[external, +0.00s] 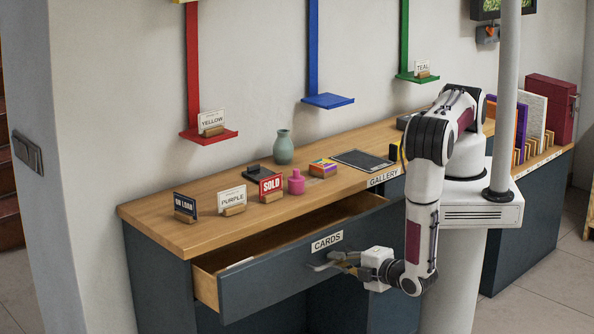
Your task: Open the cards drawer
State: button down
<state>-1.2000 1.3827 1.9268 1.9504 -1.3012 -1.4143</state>
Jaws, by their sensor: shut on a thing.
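The cards drawer (280,285) is a dark blue-grey front with a white CARDS label, set in the wooden-topped counter. It stands pulled out, and its wooden inside (225,263) shows between the front and the counter edge. My gripper (335,264) is at the right part of the drawer front, just below and right of the label. It is shut on the drawer's handle, which is mostly hidden by the fingers. My arm reaches down to it from the right.
The counter top (165,228) holds small signs, including a red SOLD sign (271,187), a pink bottle (296,182), a green vase (283,147) and a dark tablet (362,160). A white pole (507,95) rises at the right. Floor in front of the drawer is partly out of view.

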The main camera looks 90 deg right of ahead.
jog(key=v, duration=0.3)
jog(key=shift+a+f, duration=0.25)
jog(key=c, duration=2.5)
grip_release()
jog(key=shift+d, duration=0.1)
jog(key=shift+s, duration=0.1)
jog(key=shift+s, duration=0.1)
jog(key=shift+v, duration=5.95)
jog(key=shift+f, duration=0.1)
